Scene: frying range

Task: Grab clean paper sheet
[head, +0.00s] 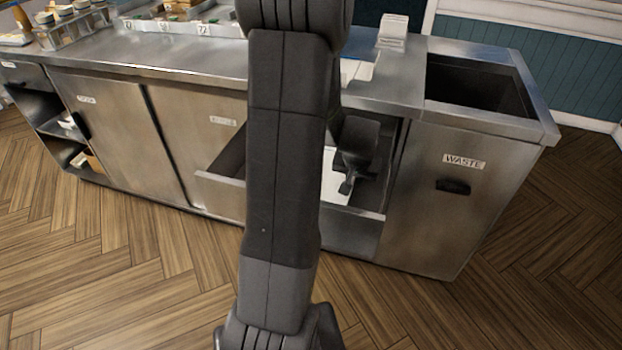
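White paper (331,184) lies in an open drawer (222,190) under the steel counter. Only a strip of it shows; my arm hides the rest. My gripper (347,186) points down into the right part of the drawer, over or at the paper. Only one dark finger shape shows clearly, so I cannot tell whether it is open or shut, or whether it touches the paper.
A waste cabinet (462,200) with an open top bin stands right of the drawer. White sheets or a tray (357,70) and a small white stack (393,30) sit on the counter (400,82). The wooden floor in front is clear.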

